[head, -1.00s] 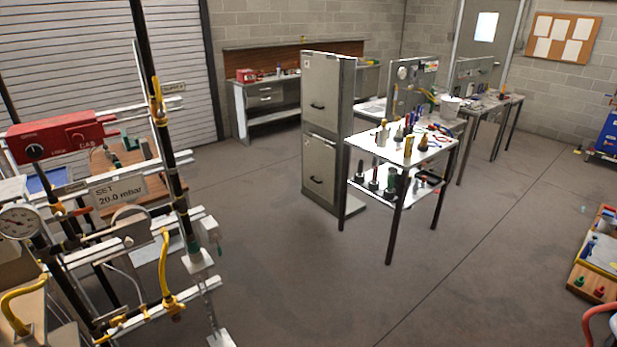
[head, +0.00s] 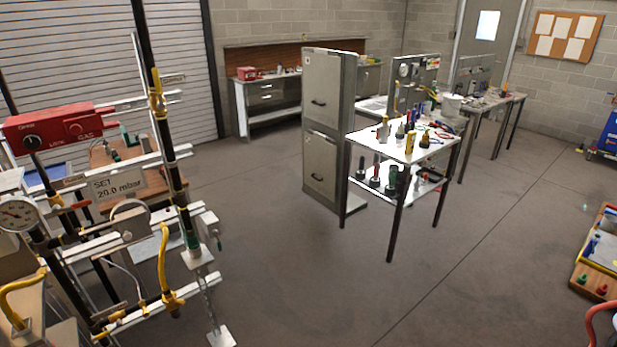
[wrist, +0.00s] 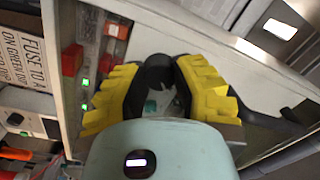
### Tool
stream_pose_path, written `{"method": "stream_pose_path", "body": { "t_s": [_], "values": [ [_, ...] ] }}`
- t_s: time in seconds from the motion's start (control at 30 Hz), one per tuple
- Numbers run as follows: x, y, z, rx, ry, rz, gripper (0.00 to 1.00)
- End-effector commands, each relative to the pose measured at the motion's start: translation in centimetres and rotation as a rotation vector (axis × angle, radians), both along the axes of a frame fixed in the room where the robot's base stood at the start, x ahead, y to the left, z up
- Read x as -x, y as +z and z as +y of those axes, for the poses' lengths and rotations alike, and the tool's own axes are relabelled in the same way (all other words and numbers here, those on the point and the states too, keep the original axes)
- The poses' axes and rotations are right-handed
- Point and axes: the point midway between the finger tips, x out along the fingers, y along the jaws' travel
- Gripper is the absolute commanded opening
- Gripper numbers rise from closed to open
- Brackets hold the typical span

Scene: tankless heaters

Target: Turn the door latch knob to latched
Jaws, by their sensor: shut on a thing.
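My gripper (wrist: 157,78) shows in the wrist view, with two ribbed yellow fingers that close in on a round black knob (wrist: 158,68) between their tips. I take this to be the door latch knob; the fingers hide its sides, and I see no pointer or mark on it. Its turned position cannot be told. The knob sits in front of a pale panel or cabinet front. The head view does not show my gripper or this knob clearly.
In the wrist view, a label (wrist: 30,52) about a fuse, small green lights (wrist: 85,83) and red parts (wrist: 72,60) lie left of the fingers. In the head view, a pipe rig with a red gas box (head: 60,128) stands left; a grey cabinet (head: 322,130) stands mid-room. Floor between is clear.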

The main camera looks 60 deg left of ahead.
Motion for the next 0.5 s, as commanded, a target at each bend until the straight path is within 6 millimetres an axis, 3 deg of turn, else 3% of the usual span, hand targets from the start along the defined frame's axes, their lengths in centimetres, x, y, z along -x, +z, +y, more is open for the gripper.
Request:
{"method": "stream_pose_path", "body": {
  "t_s": [0.5],
  "values": [
    [0.24, -0.39, -0.13, -0.036, -0.006, -0.477, 0.00]
  ]
}}
